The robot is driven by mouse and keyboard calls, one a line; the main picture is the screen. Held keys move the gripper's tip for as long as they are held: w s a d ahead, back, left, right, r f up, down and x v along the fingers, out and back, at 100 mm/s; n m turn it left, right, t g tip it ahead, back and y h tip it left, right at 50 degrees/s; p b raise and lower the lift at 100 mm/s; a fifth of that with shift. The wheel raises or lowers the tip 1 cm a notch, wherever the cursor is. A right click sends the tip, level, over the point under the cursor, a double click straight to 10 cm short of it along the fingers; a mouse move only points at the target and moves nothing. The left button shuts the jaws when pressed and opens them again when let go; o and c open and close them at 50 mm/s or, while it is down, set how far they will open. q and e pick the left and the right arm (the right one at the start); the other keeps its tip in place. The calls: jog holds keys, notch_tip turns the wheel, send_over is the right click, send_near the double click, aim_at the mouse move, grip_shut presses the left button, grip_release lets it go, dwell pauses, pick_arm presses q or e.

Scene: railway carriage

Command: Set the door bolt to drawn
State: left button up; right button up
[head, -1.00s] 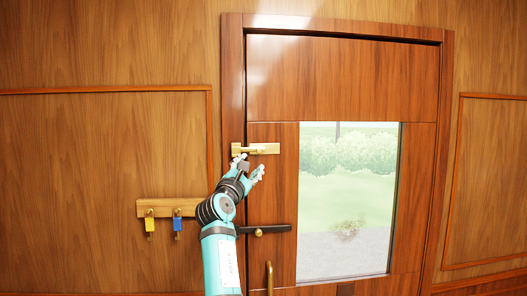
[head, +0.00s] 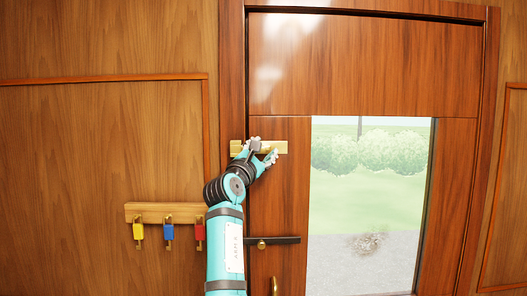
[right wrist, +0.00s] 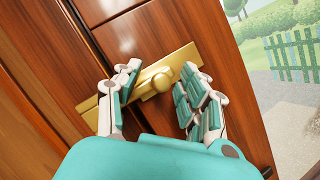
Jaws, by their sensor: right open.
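The brass door bolt (head: 282,147) is at the left edge of the wooden door, level with the top of the window. Its brass parts lie on both the door and the frame. In the right wrist view its round knob (right wrist: 158,82) stands out from the plate (right wrist: 180,60). My right gripper (head: 264,149) is open at the bolt and hides its middle in the head view. In the right wrist view the open fingers (right wrist: 160,68) are on either side of the knob. I cannot tell if they touch it. My left gripper is not in view.
A dark bar (head: 285,240) and a brass handle (head: 274,287) are lower on the door. The window (head: 370,220) is right of the bolt.

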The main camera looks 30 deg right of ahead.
jog(key=shift+a, duration=0.1)
jog(key=shift+c, duration=1)
jog(key=c, duration=0.5)
jog(key=shift+s, duration=0.1)
grip_shut()
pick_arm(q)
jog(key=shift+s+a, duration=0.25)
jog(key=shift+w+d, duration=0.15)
